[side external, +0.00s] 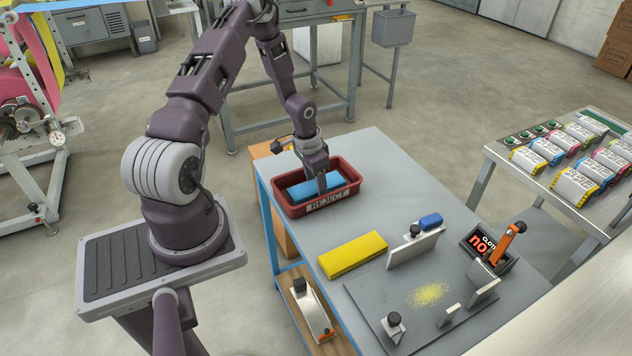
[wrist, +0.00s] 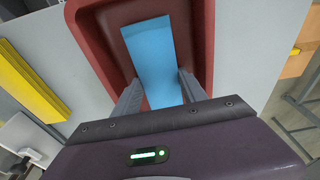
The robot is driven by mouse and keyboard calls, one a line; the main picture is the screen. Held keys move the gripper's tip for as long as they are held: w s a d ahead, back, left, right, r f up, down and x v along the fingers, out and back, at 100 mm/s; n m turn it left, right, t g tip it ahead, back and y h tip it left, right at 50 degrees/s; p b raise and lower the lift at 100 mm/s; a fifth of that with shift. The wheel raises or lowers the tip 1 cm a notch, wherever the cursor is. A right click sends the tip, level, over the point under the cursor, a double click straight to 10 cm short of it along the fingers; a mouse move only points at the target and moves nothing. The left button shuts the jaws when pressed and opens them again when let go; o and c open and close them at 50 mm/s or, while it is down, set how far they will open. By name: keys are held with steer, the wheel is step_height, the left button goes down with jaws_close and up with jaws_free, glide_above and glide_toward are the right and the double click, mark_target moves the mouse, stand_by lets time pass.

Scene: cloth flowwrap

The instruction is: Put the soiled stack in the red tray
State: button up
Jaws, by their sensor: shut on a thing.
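A blue folded cloth stack (side external: 303,190) lies in the red tray (side external: 290,211), which is marked REJECT on its front. I cannot tell whether the stack rests fully on the tray floor. No soil marks show on its visible face.
A yellow stack (side external: 352,255) lies on the grey table (side external: 290,238) in front of the tray. A grey plate (side external: 390,290) with upright stops, clamps and yellow dust (side external: 428,294) is to the right. A black box (side external: 490,250) with an orange-handled tool stands farther right. Wrapped packs (side external: 573,186) lie on another table.

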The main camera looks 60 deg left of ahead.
mark_target(310, 187)
steer(key=shift+f, duration=0.15)
steer(key=o, duration=1.4)
step_height(310, 187, up, 12)
steer(key=s, duration=0.2)
steer(key=s+d+r+y, duration=0.2)
steer(key=d+r, duration=0.9)
steer(key=r, duration=0.4)
steer(key=s+d+r+t, duration=0.1)
steer(key=s+d+r, duration=0.2)
steer(key=s+d, duration=0.1)
steer(key=s+d+r+t+h, duration=0.1)
steer(key=s+d+r, duration=0.2)
steer(key=s+d, duration=0.2)
steer(key=s+d+r+t+h, duration=0.1)
steer(key=s+d+r, duration=0.2)
steer(key=s+d, duration=0.2)
steer(key=shift+s+d+r+m+t, duration=0.1)
steer(key=shift+s+d+m+t, duration=0.05)
steer(key=shift+s+m+t, duration=0.2)
steer(key=shift+w, duration=0.1)
